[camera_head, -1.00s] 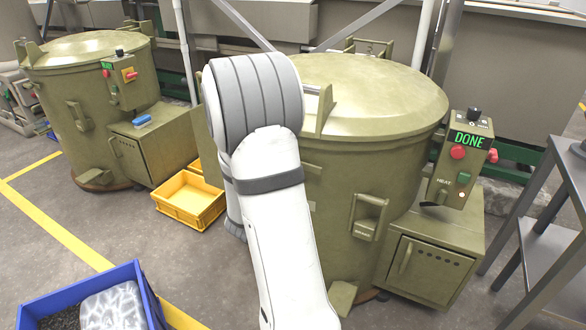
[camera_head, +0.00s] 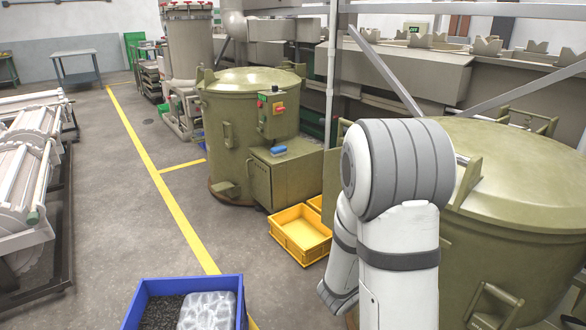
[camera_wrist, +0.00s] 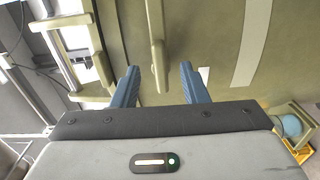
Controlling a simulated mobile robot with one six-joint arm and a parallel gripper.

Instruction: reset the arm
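My white arm stands in front of the near olive barrel machine (camera_head: 520,185) in the head view, hiding part of its left side. My gripper (camera_wrist: 158,84) shows only in the wrist view. Its two blue fingers are spread apart, with nothing held between them. Beyond the fingertips is an olive surface with an upright olive bar (camera_wrist: 156,30). I cannot tell whether the fingers touch anything.
A second olive barrel machine (camera_head: 240,105) stands further back, with a blue object (camera_head: 279,150) on its side box. A yellow crate (camera_head: 302,232) sits on the floor. A blue bin (camera_head: 140,305) is at the front. White racked barrels (camera_head: 25,165) stand left; the floor between is clear.

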